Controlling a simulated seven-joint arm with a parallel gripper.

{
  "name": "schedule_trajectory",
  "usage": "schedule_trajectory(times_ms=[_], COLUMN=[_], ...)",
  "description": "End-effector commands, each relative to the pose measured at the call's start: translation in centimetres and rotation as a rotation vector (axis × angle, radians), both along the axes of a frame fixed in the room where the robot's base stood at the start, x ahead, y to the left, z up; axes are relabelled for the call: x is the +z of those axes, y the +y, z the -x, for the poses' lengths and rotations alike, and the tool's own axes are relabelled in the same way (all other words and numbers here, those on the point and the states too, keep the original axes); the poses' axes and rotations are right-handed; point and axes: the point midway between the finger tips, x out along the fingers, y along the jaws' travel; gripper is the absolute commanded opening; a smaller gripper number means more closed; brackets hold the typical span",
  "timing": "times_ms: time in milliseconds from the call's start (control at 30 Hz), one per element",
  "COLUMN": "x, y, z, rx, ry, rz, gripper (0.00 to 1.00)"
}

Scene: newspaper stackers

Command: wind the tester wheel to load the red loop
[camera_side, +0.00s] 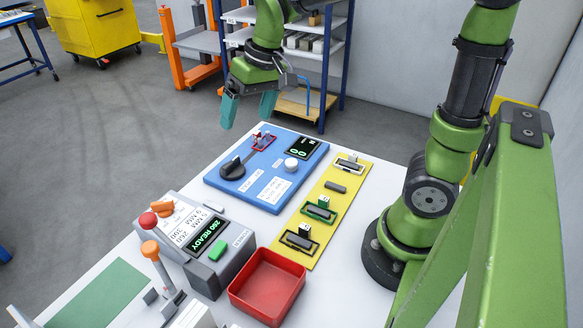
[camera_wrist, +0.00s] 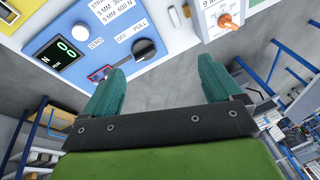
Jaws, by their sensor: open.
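The blue tester board (camera_side: 272,195) lies on the white table, with its black wheel (camera_side: 232,168) near the left edge; the wheel also shows in the wrist view (camera_wrist: 143,48) beside the print "OFF" and "PULL". The red loop (camera_side: 263,142) is at the board's far end, around a small fitting; how it is seated is unclear. It shows partly behind a finger in the wrist view (camera_wrist: 99,73). The tester display (camera_side: 303,149) reads 00. My gripper (camera_side: 248,106) is open and empty, above and beyond the board's far end, apart from wheel and loop.
A yellow strip (camera_side: 325,210) with white, green and black loops lies right of the board. Nearer stand a grey box (camera_side: 217,250) with a display reading "READY", a red tray (camera_side: 268,285) and an orange-knobbed lever (camera_side: 150,250). Shelves (camera_side: 315,50) stand behind the table.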

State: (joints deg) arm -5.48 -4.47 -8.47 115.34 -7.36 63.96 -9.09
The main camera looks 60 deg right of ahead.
Motion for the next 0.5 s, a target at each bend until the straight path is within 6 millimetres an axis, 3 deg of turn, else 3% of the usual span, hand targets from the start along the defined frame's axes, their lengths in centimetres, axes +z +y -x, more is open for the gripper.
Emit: schedule_trajectory(times_ms=[100, 300, 500], x=[-1.6, -3.4, -1.4], y=[-1.2, -3.1, -3.6], z=[-4.2, -9.4, -10.9], rx=[0.055, 0.165, 0.256], ry=[0.097, 0.216, 0.234], rz=[0.056, 0.153, 0.185], gripper=[0.92, 0.92, 0.92])
